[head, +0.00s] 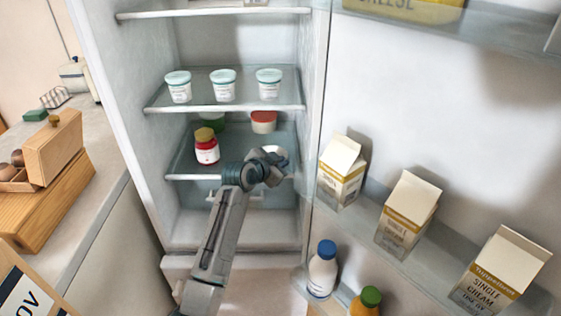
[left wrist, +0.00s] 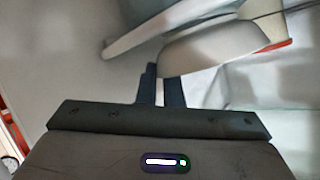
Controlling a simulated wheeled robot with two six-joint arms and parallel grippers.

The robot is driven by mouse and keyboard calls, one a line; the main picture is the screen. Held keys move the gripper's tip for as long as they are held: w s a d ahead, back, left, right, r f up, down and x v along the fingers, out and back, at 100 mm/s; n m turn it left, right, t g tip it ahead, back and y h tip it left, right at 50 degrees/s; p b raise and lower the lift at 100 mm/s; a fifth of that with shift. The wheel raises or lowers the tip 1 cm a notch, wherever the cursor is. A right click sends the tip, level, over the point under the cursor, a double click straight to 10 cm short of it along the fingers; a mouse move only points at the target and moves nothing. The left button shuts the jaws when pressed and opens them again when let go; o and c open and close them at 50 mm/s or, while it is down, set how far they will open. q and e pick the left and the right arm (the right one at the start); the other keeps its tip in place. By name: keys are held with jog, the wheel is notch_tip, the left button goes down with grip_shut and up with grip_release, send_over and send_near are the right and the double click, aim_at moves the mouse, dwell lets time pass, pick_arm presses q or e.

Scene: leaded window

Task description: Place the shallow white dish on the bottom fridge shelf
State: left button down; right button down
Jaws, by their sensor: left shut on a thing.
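The shallow white dish (head: 273,149) shows as a pale shape just beyond my left gripper (head: 272,165), mostly hidden by it in the head view. In the left wrist view the dish (left wrist: 213,47) is large and pale, at the tips of my two dark fingers (left wrist: 161,85), which are shut on it. The lowest glass shelf of the fridge (head: 194,177) has my left gripper over its right part. I cannot tell whether the dish touches the shelf. My right gripper is not in view.
On that shelf stand a red jar (head: 206,148), a green tub (head: 213,121) and a red-lidded tub (head: 264,121). White pots (head: 223,86) stand on the shelf above. The open door at right holds cartons (head: 342,170) and bottles (head: 322,270).

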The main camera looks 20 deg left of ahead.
pick_arm(q)
jog(key=c, duration=1.6)
grip_release()
jog(key=shift+f, duration=0.1)
jog(key=shift+o, duration=0.2)
